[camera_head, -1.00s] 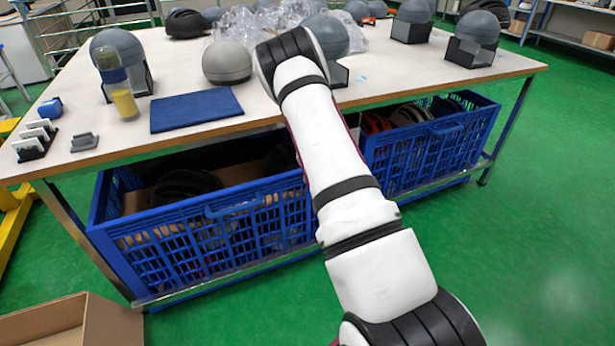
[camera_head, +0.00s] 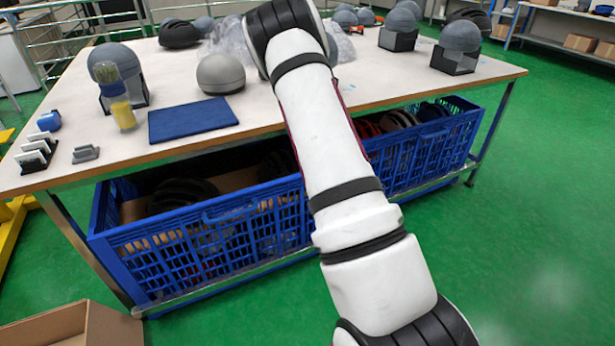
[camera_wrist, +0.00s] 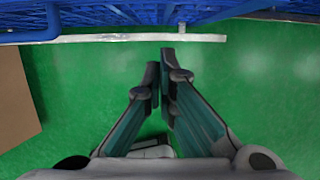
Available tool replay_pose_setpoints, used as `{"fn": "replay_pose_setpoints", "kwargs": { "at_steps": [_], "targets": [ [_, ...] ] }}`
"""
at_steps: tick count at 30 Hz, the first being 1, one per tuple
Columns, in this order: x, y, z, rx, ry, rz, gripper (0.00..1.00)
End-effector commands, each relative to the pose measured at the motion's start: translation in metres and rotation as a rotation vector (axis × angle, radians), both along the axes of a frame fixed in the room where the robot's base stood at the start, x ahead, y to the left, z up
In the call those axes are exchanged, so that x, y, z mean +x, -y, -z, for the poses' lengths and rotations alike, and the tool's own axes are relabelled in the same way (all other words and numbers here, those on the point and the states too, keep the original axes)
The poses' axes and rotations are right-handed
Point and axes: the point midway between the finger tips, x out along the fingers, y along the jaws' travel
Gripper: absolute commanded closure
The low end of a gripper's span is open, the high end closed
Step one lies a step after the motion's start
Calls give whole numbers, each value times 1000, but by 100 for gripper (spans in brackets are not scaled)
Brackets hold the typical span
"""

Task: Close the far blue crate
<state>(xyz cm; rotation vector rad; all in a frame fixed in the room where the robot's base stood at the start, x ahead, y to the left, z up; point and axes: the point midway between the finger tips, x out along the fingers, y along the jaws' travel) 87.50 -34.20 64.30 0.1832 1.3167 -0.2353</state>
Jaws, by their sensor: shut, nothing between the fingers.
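The far blue crate (camera_head: 432,152) is on the right under the workbench in the head view, with its slatted front sticking out past the table edge. Dark and red rounded items show inside it. My arm hides its left end. My gripper (camera_wrist: 160,72) shows only in the wrist view; its fingers are shut and empty over the green floor. Blue slatted crate wall (camera_wrist: 205,12) runs along the top of the wrist view, beyond the fingertips and apart from them; I cannot tell which crate it is.
A nearer blue crate (camera_head: 215,240) with dark items also sticks out, left of my arm. The workbench (camera_head: 270,108) carries helmets and a blue mat (camera_head: 193,119). A cardboard box (camera_head: 75,327) lies at lower left. Green floor (camera_head: 530,210) is clear on the right.

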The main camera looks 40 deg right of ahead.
Motion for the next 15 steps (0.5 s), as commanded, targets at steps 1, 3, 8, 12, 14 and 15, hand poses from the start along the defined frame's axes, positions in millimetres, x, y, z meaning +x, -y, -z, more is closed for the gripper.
{"fn": "replay_pose_setpoints", "kwargs": {
  "at_steps": [1, 3, 8, 12, 14, 15],
  "targets": [
    [-1, 0, -2, 2, 0, 0, 100],
    [-5, -1, 4, 19, -7, 5, 100],
    [-30, -11, 57, 169, -35, 37, 100],
    [-58, -35, 119, 403, -27, 91, 100],
    [-66, -49, 138, 510, -4, 119, 100],
    [-70, -58, 149, 581, 18, 136, 100]
  ]
}}
